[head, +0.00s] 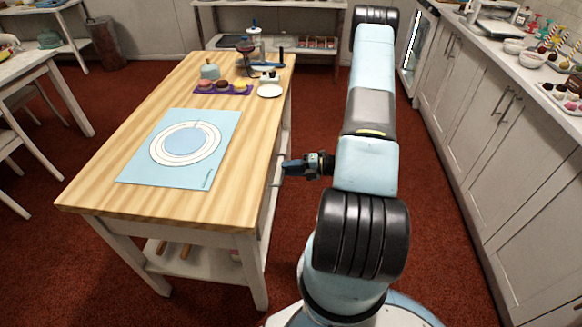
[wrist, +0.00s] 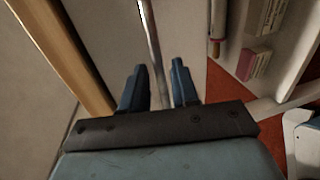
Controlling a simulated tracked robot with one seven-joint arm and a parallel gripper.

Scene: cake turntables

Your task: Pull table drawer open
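The table (head: 97,182) has a light wooden top and a white frame. Its drawer is on the right side and is seen edge-on in the head view. In the wrist view, the pale drawer front (wrist: 105,35) lies under the brown table edge, with a thin metal handle bar (wrist: 153,45) in front of it. My gripper (head: 288,167) is beside the table's right side, below the top. In the wrist view, its two blue fingers (wrist: 159,82) are apart, with the bar running between them. Neither finger clearly touches the bar. I cannot tell whether the drawer is fully shut.
A blue mat (head: 143,172) with a ring pattern, a purple tray of cakes (head: 222,88) and a white plate (head: 271,91) are on the tabletop. A lower shelf (head: 205,262) holds rolling pins. White cabinets (head: 490,115) line the right.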

